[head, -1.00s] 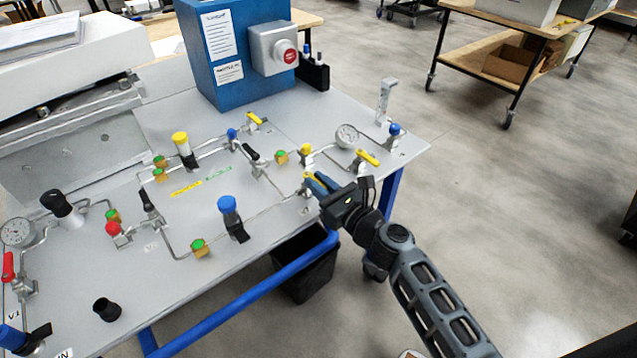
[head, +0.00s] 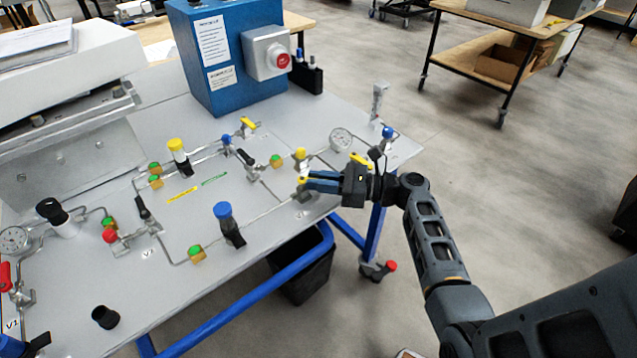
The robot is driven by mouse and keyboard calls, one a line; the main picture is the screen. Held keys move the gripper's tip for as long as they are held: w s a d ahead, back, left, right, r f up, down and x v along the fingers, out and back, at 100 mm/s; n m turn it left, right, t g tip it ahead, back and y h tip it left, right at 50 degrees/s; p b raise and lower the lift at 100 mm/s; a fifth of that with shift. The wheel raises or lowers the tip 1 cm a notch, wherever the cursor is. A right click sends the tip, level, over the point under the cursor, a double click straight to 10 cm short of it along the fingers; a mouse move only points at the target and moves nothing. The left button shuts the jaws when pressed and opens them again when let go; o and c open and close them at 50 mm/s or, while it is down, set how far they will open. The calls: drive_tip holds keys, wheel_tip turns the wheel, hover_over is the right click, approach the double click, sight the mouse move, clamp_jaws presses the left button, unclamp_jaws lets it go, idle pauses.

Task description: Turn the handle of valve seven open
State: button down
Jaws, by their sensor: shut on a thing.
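My gripper (head: 310,181) is at the right front part of the grey panel. Its blue fingers point left and are shut on a small yellow valve handle (head: 302,181). The fingers hide most of this handle, so its exact angle is hard to tell. The valve's metal body shows just below the fingers, on the thin pipe. I cannot read a number seven on any label.
A yellow-capped fitting (head: 300,154) stands just behind my gripper. Another yellow lever (head: 361,160) and a gauge (head: 340,139) are close behind it. A blue-capped valve (head: 228,222) stands to the left. A black bin (head: 302,272) is under the front edge.

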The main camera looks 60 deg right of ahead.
drive_tip(key=shift+d+n+g+y, duration=0.15)
drive_tip(key=shift+n+g+y, duration=0.2)
drive_tip(key=shift+y, duration=0.25)
drive_tip(key=c, duration=1.1)
unclamp_jaws()
drive_tip(key=shift+w, duration=0.1)
drive_tip(key=shift+r, duration=0.1)
drive_tip(key=shift+r, duration=0.25)
drive_tip(key=r, duration=0.4)
drive_tip(key=shift+s+d, duration=0.4)
drive_tip(key=s+d+r, duration=0.4)
drive_tip(key=s, duration=0.1)
drive_tip(key=s+d+r+b, duration=0.1)
drive_tip(key=s+d+r, duration=0.1)
drive_tip(key=s, duration=0.1)
drive_tip(key=shift+d+r, duration=0.15)
drive_tip(key=shift+d, duration=0.25)
